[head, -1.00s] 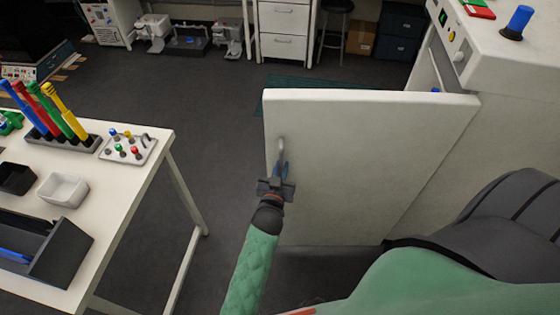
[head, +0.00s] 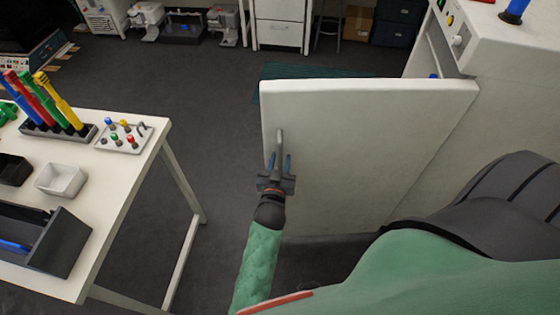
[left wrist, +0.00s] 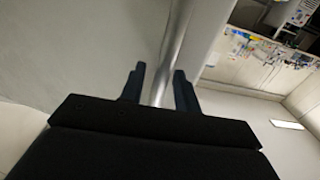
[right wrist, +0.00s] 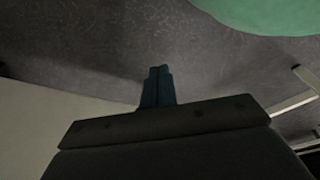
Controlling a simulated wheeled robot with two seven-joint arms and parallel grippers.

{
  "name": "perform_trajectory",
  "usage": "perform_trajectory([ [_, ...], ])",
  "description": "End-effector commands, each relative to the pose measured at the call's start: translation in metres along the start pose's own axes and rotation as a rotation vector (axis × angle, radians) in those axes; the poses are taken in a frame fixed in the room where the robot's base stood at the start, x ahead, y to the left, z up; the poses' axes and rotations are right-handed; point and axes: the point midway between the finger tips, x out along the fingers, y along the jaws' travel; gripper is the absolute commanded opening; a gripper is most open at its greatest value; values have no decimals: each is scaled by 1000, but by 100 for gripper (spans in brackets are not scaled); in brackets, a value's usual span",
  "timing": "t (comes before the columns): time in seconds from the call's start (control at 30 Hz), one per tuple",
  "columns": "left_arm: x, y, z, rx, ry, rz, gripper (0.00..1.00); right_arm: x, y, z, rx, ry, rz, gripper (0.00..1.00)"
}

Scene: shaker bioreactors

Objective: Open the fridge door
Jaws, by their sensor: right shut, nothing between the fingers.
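The white fridge door (head: 350,150) stands swung wide open from the fridge body (head: 500,75) at the right of the head view. Its metal handle (head: 280,143) is near the door's left edge. My left gripper (head: 275,164) is at the handle with its fingers apart, one on each side. In the left wrist view the handle (left wrist: 180,45) runs between the open fingers (left wrist: 160,80), with gaps showing. My right gripper (right wrist: 156,72) is shut and empty in the right wrist view, over dark floor; it is hidden in the head view.
A white table (head: 115,200) with a tool rack (head: 75,138), a knob panel (head: 124,139) and bins stands at the left. Dark floor (head: 190,85) is free between table and door. Cabinets (head: 283,25) stand at the back.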

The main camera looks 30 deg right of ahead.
Motion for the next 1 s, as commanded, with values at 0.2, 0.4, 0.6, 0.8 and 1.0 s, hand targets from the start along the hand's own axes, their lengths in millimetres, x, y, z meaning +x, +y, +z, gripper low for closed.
perform_trajectory([
  [0.2,0,0,0,0,0,0,31,0,5,2,-3,-3,5,0],
  [0.4,-10,0,3,0,-1,0,31,3,3,1,-1,-10,2,0],
  [0.6,-38,0,4,0,-2,0,31,-18,-12,-19,10,-15,-14,0],
  [0.8,-63,1,3,-1,-1,1,31,-36,-16,-32,16,-28,-20,0],
  [1.0,-76,0,1,0,-1,0,31,-47,-18,-39,18,-34,-23,0],
])
